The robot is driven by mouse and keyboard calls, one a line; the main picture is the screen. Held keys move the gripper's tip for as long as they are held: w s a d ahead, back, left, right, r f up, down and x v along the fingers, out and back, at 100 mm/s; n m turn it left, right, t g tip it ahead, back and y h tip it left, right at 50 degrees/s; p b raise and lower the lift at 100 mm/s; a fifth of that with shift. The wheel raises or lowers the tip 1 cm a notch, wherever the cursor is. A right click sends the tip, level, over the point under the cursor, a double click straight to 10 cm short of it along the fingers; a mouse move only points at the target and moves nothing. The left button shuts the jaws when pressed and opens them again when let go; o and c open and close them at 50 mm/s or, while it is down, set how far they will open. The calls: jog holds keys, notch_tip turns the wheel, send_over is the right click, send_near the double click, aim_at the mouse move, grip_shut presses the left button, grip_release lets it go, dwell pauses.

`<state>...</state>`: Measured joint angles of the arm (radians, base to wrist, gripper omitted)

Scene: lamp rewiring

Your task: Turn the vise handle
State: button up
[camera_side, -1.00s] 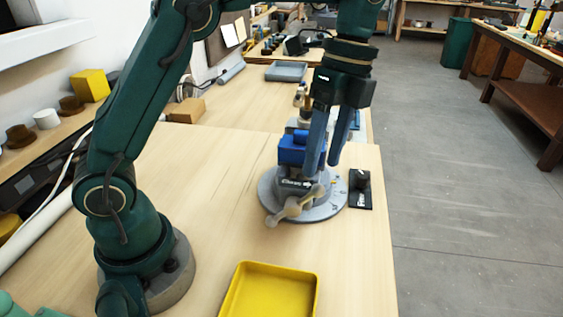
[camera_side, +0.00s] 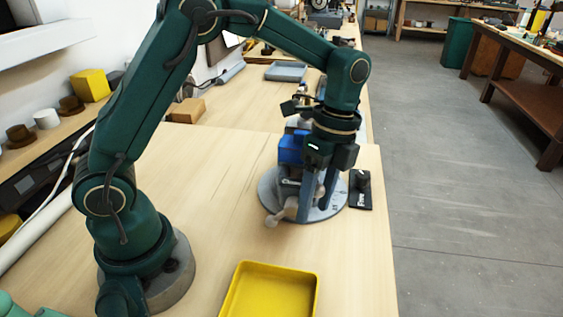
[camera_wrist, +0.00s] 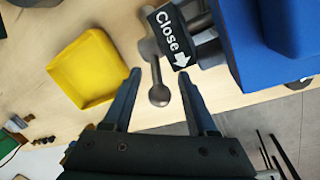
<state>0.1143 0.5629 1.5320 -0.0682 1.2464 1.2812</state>
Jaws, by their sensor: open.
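The vise (camera_side: 291,148) has blue jaws and stands on a round grey base (camera_side: 268,192) on the bench. My gripper (camera_side: 305,216) points down at the front of the vise and is open. A black label reading "Close" with an arrow (camera_wrist: 172,38) sits beside the handle. My gripper hides part of the vise in the side view.
A yellow tray (camera_side: 313,290) lies on the bench in front of the vise. The bench left of the vise is clear.

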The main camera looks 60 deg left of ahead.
jog(key=shift+s+f, duration=0.1)
jog(key=shift+f, duration=0.3)
grip_shut()
jog(key=shift+r, duration=0.1)
dwell(1.1)
